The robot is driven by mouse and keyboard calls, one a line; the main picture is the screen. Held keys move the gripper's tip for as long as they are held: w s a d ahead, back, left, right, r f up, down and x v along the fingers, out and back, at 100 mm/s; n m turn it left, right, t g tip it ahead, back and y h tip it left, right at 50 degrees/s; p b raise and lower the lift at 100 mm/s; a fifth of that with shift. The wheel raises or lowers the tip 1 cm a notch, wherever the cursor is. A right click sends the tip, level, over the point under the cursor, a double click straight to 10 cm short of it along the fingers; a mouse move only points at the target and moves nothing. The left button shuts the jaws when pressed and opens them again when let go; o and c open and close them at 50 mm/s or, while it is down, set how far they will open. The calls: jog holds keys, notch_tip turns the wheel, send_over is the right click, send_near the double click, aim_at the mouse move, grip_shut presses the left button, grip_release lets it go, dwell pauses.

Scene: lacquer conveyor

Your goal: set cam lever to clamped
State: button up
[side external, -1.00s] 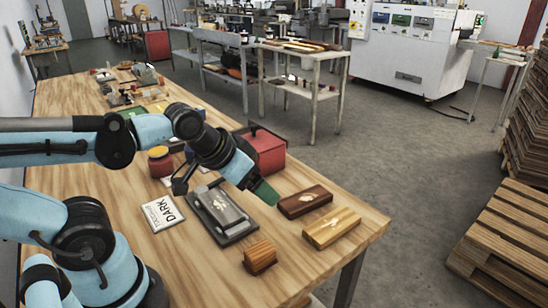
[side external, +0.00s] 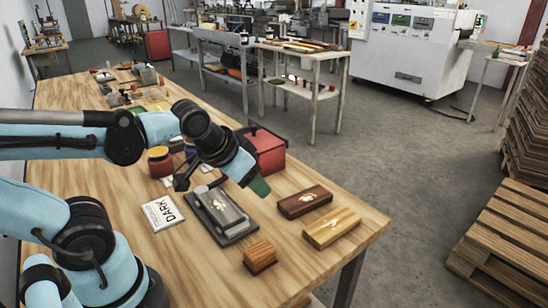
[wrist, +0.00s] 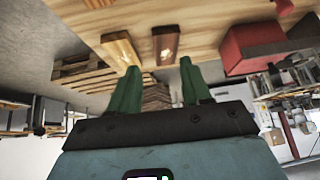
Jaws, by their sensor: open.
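The fixture is not recognisable in the wrist view.
A red box (side external: 266,152) stands behind my gripper; it also shows in the wrist view (wrist: 245,42). A dark wood block (side external: 305,201) and a light wood block (side external: 332,228) lie to the right. A small ribbed wood block (side external: 260,256) lies in front. A red-bodied jar (side external: 160,163) stands left.

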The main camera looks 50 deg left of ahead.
jog(key=w+a+n+g+y, duration=0.1)
jog(key=a, duration=0.1)
jog(key=a+n+g+y, duration=0.1)
jog(key=a+y, duration=0.1)
jog(key=a, duration=0.1)
jog(key=w+a+f+g+y, duration=0.1)
jog(key=a, duration=0.2)
jog(key=shift+w+n+y, duration=0.3)
jog(key=shift+n+y, duration=0.1)
grip_shut()
jog(key=shift+w+a+y, duration=0.15)
jog(key=shift+a+y, duration=0.35)
jog(key=shift+a, duration=0.2)
